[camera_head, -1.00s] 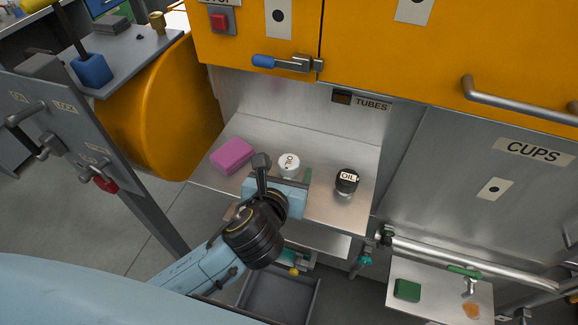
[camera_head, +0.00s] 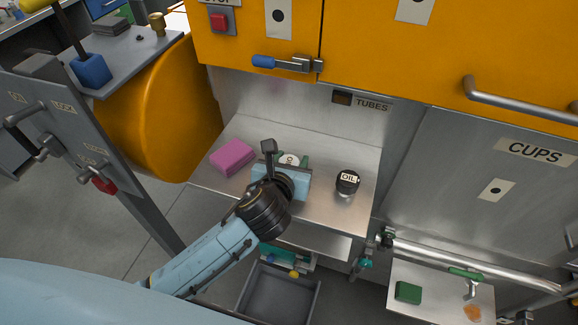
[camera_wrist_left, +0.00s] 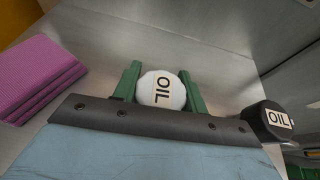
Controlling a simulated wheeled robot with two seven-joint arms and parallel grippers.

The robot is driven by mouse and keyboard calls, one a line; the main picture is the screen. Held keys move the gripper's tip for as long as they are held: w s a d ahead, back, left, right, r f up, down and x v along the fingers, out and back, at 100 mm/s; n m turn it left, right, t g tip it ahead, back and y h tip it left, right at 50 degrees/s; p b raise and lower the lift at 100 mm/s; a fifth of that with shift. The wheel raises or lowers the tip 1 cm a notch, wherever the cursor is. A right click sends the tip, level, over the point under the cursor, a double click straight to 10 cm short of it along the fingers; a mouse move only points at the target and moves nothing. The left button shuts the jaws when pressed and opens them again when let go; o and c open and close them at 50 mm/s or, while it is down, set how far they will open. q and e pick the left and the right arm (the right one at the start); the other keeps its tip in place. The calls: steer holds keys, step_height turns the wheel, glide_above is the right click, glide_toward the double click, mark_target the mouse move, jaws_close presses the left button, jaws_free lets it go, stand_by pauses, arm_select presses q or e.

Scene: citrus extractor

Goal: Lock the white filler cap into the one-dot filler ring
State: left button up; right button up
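What lies under the cap is hidden. A black cap (camera_head: 347,181) marked OIL sits to the right on a metal base. I cannot make out a one-dot filler ring. My right gripper is not in view.
A pink block (camera_head: 232,157) lies on the shelf (camera_head: 325,150), left of my gripper; it is also close in the wrist view (camera_wrist_left: 38,78). The orange cabinet (camera_head: 400,60) overhangs behind. The shelf's right rear part is clear.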

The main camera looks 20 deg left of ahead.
mark_target(290, 156)
arm_select(q)
steer(key=c, duration=0.4)
step_height(290, 156, up, 10)
steer(key=shift+p, duration=1.15)
steer(key=shift+a+f, duration=0.1)
